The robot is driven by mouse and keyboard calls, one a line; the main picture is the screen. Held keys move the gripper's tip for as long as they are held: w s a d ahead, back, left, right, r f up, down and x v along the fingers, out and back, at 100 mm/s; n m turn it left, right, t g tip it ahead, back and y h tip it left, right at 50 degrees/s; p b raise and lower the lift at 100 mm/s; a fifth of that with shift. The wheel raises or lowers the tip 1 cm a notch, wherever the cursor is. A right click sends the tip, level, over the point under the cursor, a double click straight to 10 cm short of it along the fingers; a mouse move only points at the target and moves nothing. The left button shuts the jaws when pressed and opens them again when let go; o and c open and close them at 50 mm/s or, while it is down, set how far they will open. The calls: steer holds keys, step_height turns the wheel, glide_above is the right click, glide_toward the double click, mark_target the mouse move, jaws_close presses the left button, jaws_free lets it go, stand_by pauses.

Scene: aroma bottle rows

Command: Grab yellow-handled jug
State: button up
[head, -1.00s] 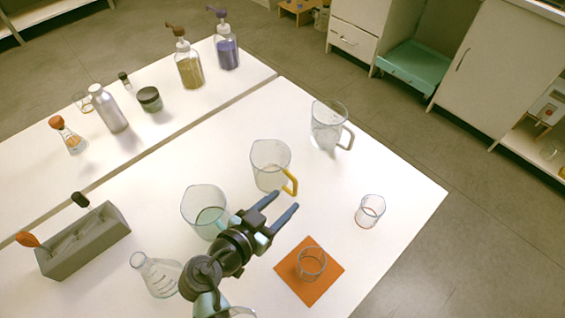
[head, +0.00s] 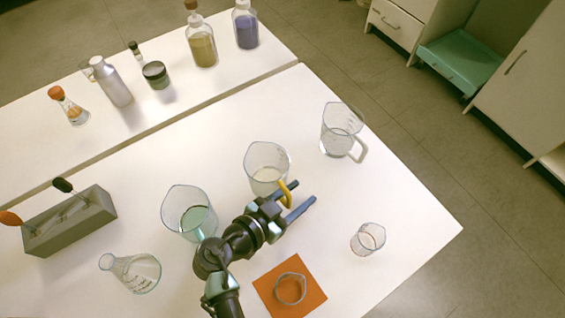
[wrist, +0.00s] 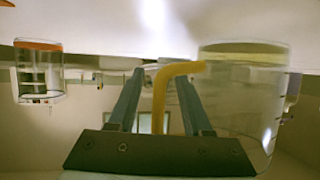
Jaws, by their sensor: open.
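The yellow-handled jug (head: 267,166) is clear glass and stands upright on the white table. Its yellow handle (head: 286,195) points toward the front right. My gripper (head: 304,194) is open, with its blue fingers at the handle. In the wrist view, the handle (wrist: 160,95) shows between the two fingers (wrist: 158,95), nearer the left one, and the jug body (wrist: 240,95) is at the right. I cannot tell whether a finger touches the handle.
A jug with a greenish handle (head: 190,212) stands to the left, and a pale-handled jug (head: 341,130) behind right. A glass beaker (head: 368,239) stands right. Another beaker (head: 290,289) is on an orange mat (head: 266,287). A flask (head: 138,272) and grey rack (head: 72,228) are left.

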steer(key=shift+w+d+f, duration=0.1)
steer(key=shift+w+d, duration=0.05)
steer(key=shift+w, duration=0.05)
steer(key=shift+s, duration=0.2)
steer(key=shift+c, duration=0.9)
jaws_close()
